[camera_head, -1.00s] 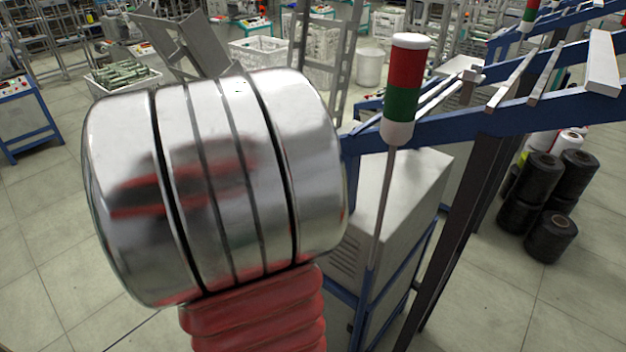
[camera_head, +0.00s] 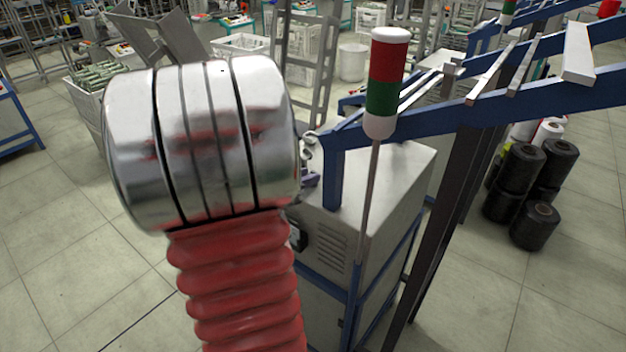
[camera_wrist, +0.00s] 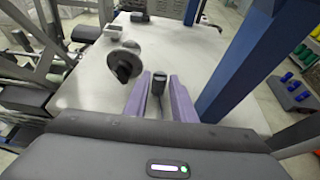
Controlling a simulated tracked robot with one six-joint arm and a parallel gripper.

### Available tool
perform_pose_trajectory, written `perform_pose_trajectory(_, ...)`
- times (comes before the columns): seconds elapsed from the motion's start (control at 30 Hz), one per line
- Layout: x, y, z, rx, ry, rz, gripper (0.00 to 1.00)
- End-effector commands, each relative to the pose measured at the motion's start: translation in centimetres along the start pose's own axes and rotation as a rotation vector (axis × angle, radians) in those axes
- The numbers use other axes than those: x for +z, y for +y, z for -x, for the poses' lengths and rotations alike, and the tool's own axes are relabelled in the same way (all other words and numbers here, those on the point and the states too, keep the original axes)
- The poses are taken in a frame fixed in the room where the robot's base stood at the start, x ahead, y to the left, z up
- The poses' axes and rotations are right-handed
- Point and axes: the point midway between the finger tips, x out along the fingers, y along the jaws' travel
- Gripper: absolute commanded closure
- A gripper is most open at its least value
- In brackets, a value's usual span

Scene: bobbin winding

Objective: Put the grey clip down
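In the wrist view the two purple fingers of my gripper (camera_wrist: 159,80) stand apart over a pale top. A small dark grey piece (camera_wrist: 158,84), which may be the clip, shows between them. Narrow pale gaps seem to show on both sides of it, so it does not look pinched. I cannot tell its height above the top. A round metal part with a dark knob (camera_wrist: 125,62) is just left of the fingers. In the head view my silver and red arm hides most of the gripper.
A blue post (camera_wrist: 235,65) rises close on the right. In the head view a red and green signal lamp (camera_head: 386,85) and blue beam (camera_head: 450,115) stand beside the cabinet (camera_head: 385,200).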

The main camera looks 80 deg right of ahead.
Motion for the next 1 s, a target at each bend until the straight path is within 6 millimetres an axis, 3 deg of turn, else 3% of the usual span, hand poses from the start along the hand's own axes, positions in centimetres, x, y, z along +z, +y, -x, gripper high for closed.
perform_pose_trajectory(0.2,0.0,0.0,-1.7,0.000,0.001,0.000,0.77)
perform_pose_trajectory(0.7,0.0,0.0,-1.7,0.001,0.000,0.000,0.77)
perform_pose_trajectory(1.0,0.0,0.1,-1.6,0.001,0.000,0.000,0.96)
